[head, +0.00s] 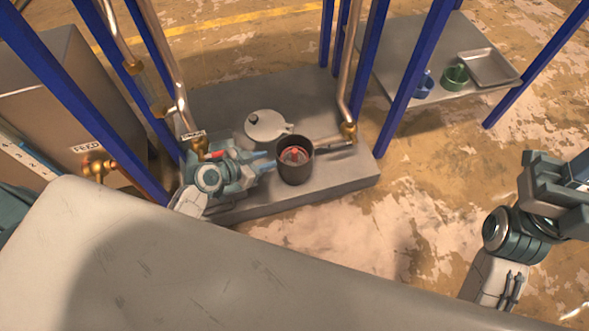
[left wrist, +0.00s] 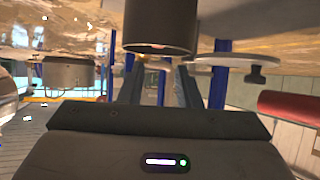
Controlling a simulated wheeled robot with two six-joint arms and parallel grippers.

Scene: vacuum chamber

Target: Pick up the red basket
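The red basket (head: 294,156) sits down inside a dark round pot (head: 297,174) on a low grey platform. Only its upper part shows inside the pot's rim. My left gripper (head: 272,160) is just left of the pot, with its fingers pointing toward it. In the left wrist view my left gripper's fingers (left wrist: 158,80) are spread apart with nothing between them. The dark pot (left wrist: 160,25) is beyond the fingertips there, and the basket is hidden. My right arm shows at the right edge of the head view, but I see no right fingertips.
A pale round lid (head: 268,125) lies behind the pot on the grey platform (head: 340,180). Blue posts (head: 403,85) and metal pipes (head: 352,70) rise around it. A side table (head: 400,50) holds a green container (head: 455,77), a blue one (head: 423,86) and a metal tray (head: 489,67).

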